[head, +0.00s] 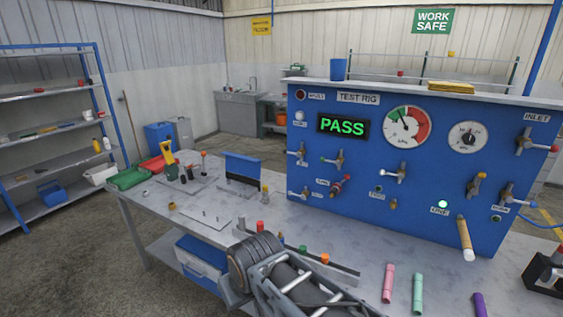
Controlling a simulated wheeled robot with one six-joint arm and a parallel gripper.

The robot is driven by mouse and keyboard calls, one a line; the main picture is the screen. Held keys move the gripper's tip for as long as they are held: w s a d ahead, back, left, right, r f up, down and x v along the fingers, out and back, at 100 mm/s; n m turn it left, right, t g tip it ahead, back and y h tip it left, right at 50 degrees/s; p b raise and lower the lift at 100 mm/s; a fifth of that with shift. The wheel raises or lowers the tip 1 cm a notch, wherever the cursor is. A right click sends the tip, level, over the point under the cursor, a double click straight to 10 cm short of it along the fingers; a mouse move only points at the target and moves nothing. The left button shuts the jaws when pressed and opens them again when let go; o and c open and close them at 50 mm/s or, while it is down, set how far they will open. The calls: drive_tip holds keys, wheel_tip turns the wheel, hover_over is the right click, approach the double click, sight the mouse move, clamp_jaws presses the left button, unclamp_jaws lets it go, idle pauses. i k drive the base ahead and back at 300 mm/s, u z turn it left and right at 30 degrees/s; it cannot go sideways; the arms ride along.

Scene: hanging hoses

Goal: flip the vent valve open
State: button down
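A blue test rig panel (420,215) stands on the bench and carries several small lever valves. More valves sit at the left edge and by the INLET label. The small labels are too blurred for me to tell which valve is the vent. My arm (283,275) shows at the bottom, in front of the panel and apart from it. I see no gripper fingertips.
A lit display (343,126) reads PASS; a green lamp (442,204) glows. A tan hose end (465,238) hangs at the panel's front. Pink (388,283), green (417,293) and purple tubes and a black block (545,275) occupy the bench front. Small parts lie at left.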

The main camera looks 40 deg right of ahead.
sight(298, 154)
drive_tip(key=u, duration=0.05)
drive_tip(key=i, duration=1.05)
drive_tip(key=z, duration=0.7)
